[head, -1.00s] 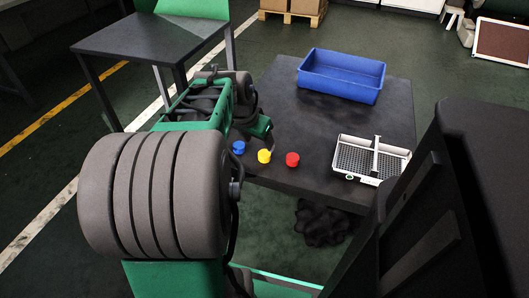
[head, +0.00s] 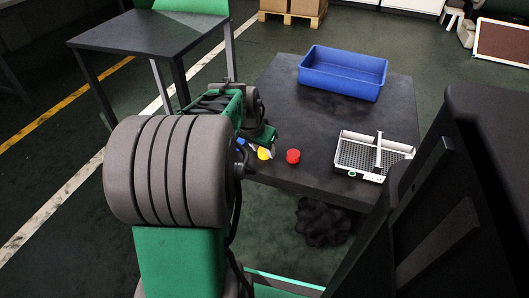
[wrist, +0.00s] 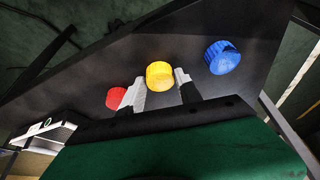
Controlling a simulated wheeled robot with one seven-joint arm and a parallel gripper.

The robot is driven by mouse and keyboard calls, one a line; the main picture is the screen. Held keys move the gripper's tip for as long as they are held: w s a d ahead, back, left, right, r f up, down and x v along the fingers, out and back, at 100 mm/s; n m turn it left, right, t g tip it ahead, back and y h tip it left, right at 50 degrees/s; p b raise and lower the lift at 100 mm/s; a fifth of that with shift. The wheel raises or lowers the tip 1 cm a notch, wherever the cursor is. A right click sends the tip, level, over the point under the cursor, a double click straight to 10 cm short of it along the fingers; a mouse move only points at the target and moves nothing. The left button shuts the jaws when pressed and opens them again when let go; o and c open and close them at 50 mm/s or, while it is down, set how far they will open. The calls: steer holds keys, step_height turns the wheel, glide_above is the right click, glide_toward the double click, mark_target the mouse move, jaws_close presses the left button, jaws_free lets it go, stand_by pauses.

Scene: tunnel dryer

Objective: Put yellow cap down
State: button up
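The yellow cap (head: 264,153) stands on the dark table between the blue cap (head: 241,141) and the red cap (head: 293,156). In the wrist view the yellow cap (wrist: 160,75) shows between and slightly beyond the fingertips of my gripper (wrist: 160,78). The fingers are apart, with a narrow gap visible on each side of the cap, so the gripper looks open and empty. The blue cap (wrist: 222,57) is to the right there, and the red cap (wrist: 116,97) is partly hidden behind the left finger. In the head view my arm partly covers the blue cap.
A blue bin (head: 342,88) stands at the table's back. A white tray with a mesh floor and a handle (head: 346,142) is at the right. The middle of the table (head: 310,118) is clear. Another dark table (head: 150,38) stands at the back left.

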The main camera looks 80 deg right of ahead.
jaws_close()
steer(key=shift+r, duration=0.1)
